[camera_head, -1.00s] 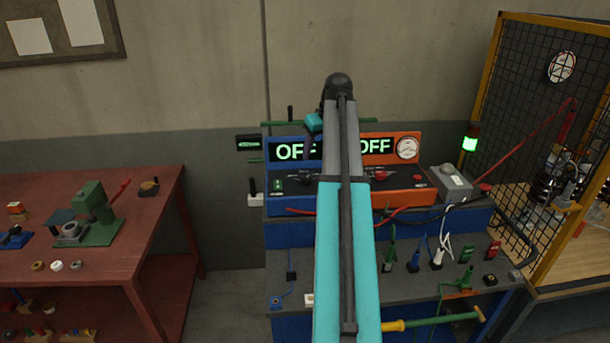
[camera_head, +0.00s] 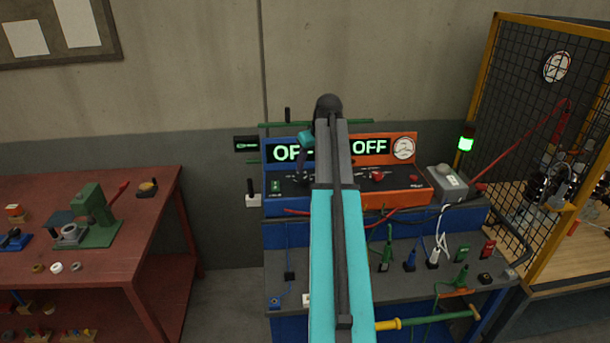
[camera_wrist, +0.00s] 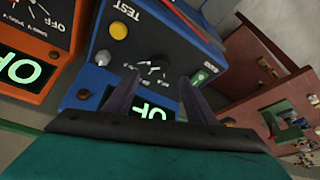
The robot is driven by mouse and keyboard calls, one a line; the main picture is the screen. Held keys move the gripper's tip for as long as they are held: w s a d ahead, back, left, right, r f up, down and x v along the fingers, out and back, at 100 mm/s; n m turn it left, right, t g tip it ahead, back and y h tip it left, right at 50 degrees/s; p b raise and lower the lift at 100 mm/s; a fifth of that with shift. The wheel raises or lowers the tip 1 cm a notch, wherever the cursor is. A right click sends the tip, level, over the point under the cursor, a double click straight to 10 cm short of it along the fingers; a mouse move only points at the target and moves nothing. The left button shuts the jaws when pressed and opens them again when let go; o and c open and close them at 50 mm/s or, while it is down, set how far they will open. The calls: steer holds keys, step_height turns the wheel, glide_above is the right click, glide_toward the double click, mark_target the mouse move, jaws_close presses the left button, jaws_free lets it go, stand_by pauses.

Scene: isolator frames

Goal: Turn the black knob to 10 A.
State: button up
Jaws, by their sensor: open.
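The blue unit (camera_head: 283,200) stands on the bench with a lit display (camera_head: 287,153) that my arm partly covers. In the wrist view, the black knob (camera_wrist: 151,71) is on the blue unit's dark panel, with white marks around it. The marks are too small to read, and I cannot tell the knob's setting. My gripper (camera_wrist: 160,78) is open, with its two dark fingers pointing at the panel and the knob seen between their tips. I cannot tell whether they touch it. In the head view, my gripper (camera_head: 301,168) hangs in front of the blue unit.
An orange unit (camera_head: 405,198) with an OFF display and a dial stands right beside the blue one. A yellow button (camera_wrist: 118,31) and a green switch (camera_wrist: 198,77) are near the knob. Red and black cables lie along the bench. A red table (camera_head: 100,230) stands left.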

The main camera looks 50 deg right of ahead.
mark_target(305, 179)
steer(key=shift+p+x, duration=1.45)
steer(key=shift+x, duration=2.6)
steer(key=c, duration=1)
